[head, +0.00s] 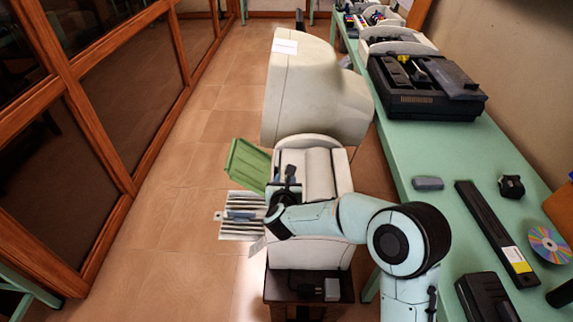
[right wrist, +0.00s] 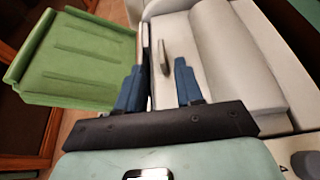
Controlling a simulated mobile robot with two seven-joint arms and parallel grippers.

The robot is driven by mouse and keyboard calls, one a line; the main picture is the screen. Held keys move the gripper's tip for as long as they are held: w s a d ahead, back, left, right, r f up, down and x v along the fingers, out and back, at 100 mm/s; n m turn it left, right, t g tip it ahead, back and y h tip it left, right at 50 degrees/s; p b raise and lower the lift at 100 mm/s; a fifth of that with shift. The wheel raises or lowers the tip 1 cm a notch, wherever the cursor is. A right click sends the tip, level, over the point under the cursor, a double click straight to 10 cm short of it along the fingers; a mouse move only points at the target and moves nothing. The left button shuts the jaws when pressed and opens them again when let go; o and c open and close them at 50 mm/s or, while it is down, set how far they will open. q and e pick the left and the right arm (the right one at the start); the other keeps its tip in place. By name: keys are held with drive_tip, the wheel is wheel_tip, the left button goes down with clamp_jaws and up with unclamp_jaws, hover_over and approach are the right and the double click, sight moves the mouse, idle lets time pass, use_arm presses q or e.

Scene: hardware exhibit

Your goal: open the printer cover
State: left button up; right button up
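The printer (head: 312,252) is a beige machine with a rounded top and a green tray (head: 248,165) sticking out to its left. Its pale cover (head: 319,172) appears down, with a small grey handle (right wrist: 163,58) visible in the right wrist view. My right gripper (head: 287,176) is over the printer's left part, close to the green tray. My left gripper is not in view.
A large beige monitor-like casing (head: 312,95) stands behind the printer. A green table (head: 452,165) along the right holds a black device (head: 425,88), a disc (head: 549,245) and a long black bar (head: 492,230). Open tiled floor (head: 185,190) lies to the left.

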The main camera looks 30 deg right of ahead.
sight(307, 175)
drive_tip(key=p+x, duration=0.1)
drive_tip(key=x, duration=1)
drive_tip(key=shift+d+f, duration=0.1)
drive_tip(key=shift+d, duration=0.05)
drive_tip(key=shift+c, duration=0.3)
clamp_jaws()
